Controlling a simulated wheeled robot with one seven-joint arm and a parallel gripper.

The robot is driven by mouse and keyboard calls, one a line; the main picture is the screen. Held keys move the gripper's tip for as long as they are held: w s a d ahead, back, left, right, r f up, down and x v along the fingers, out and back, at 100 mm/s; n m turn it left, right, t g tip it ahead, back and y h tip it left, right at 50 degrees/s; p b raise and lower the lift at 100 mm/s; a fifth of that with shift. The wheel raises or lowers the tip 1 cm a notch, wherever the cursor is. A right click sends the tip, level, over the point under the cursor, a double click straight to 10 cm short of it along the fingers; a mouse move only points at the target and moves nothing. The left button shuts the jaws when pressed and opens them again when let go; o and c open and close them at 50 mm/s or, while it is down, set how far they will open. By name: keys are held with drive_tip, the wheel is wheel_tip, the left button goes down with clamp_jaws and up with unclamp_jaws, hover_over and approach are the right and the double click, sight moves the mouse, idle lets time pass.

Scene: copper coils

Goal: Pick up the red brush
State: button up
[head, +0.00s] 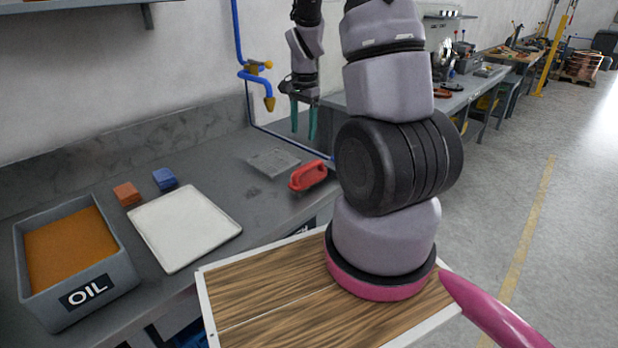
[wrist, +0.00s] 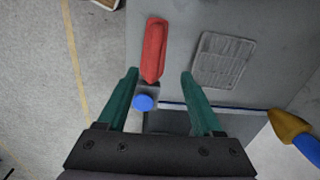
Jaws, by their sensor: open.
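The red brush (head: 308,175) lies on the grey workbench near its front edge, beside my arm in the head view. In the wrist view the red brush (wrist: 154,50) shows as a long red shape, ahead of and between the fingertips. My gripper (head: 303,120) hangs above the bench, behind the brush in the head view, with its green fingers pointing down. The wrist view shows my gripper (wrist: 160,75) with its fingers spread apart and nothing between them. The brush's bristles cannot be made out clearly.
A blue pipe with a brass nozzle (head: 269,103) hangs close left of my gripper. A grey drain grate (head: 273,163) lies left of the brush. A white tray (head: 185,228), orange and blue sponges (head: 164,179) and an oil bin (head: 128,275) stand farther left. The floor is at right.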

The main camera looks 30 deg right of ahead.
hover_over(307, 167)
drive_tip(key=w, duration=0.1)
drive_tip(key=shift+m+g, duration=0.3)
drive_tip(key=f, duration=0.8)
drive_tip(key=shift+d, duration=0.2)
drive_tip(key=shift+d+f, duration=0.15)
drive_tip(key=shift+f, duration=2.9)
clamp_jaws()
